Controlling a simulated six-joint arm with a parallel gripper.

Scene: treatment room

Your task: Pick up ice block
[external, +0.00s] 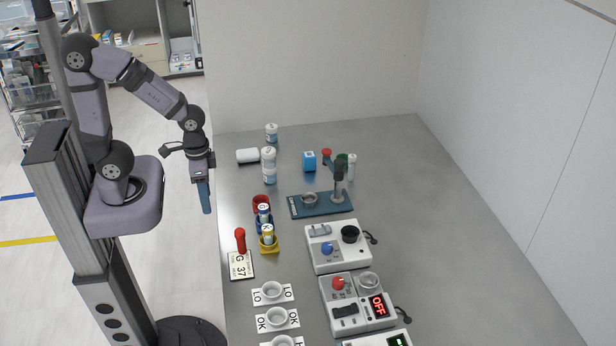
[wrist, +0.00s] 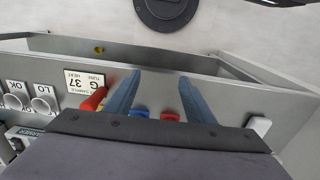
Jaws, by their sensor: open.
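A small blue cube (external: 309,161) with a pale mark on its face stands upright toward the back middle of the table. It is the only block-like thing I see, but I cannot tell for sure that it is the ice block. It does not show in the wrist view. My gripper (external: 206,207) hangs pointing down beside the table's left edge, well left of the cube. In the wrist view my gripper (wrist: 160,82) has its two blue fingers apart with nothing held between them.
White jars (external: 269,165) and a white roll (external: 247,156) stand left of the cube. A blue stand (external: 320,204) is in front of it. Colored can holders (external: 269,244), a red-handled tool (external: 240,241) and devices (external: 338,247) lie nearer. The table's right side is clear.

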